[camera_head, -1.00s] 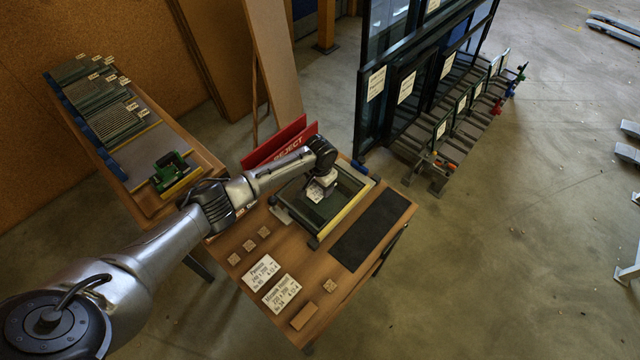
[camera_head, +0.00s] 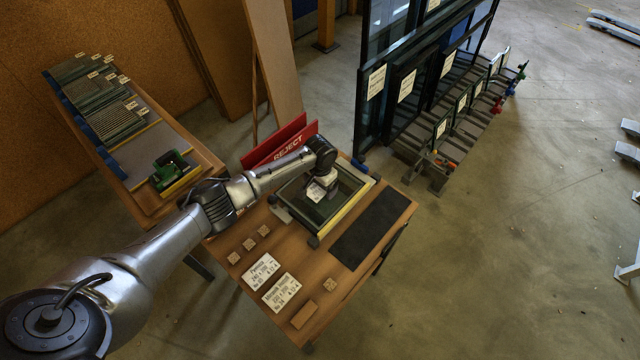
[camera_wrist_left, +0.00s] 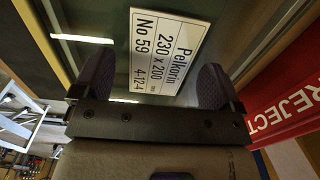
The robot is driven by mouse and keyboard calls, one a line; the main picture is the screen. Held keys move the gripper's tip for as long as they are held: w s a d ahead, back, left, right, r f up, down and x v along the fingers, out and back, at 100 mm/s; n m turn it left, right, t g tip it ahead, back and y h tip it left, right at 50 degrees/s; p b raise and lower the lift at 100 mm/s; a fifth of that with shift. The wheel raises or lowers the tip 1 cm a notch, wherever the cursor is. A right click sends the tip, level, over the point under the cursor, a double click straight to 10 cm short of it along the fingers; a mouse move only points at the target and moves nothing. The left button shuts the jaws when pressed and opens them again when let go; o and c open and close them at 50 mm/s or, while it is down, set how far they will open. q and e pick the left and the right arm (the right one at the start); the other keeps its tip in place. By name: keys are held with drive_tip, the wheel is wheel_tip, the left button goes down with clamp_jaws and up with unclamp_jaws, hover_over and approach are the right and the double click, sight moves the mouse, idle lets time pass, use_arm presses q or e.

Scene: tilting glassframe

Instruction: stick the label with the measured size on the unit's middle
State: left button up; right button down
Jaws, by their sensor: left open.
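The glass unit (camera_head: 345,190) lies on the wooden table in a dark frame, with a yellow strip along its right side. A white label (camera_head: 316,195) is at about the unit's middle. My left gripper (camera_head: 321,187) is right at the label. Its two fingers are apart, one on each side of the label's lower part, and it is open. My right gripper is not in view.
Two more labels (camera_head: 262,271) (camera_head: 281,292) lie on the table's front, near small wooden blocks (camera_head: 249,244). A dark mat (camera_head: 372,230) is on the right. A red REJECT board (camera_head: 286,146) stands behind. A rack with glass panes (camera_head: 440,110) stands beyond the table.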

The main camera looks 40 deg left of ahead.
use_arm(q)
drive_tip(key=shift+r, duration=0.1)
drive_tip(key=shift+r, duration=0.35)
wheel_tip(320, 180, up, 13)
drive_tip(key=p, duration=0.2)
drive_tip(key=shift+c, duration=0.3)
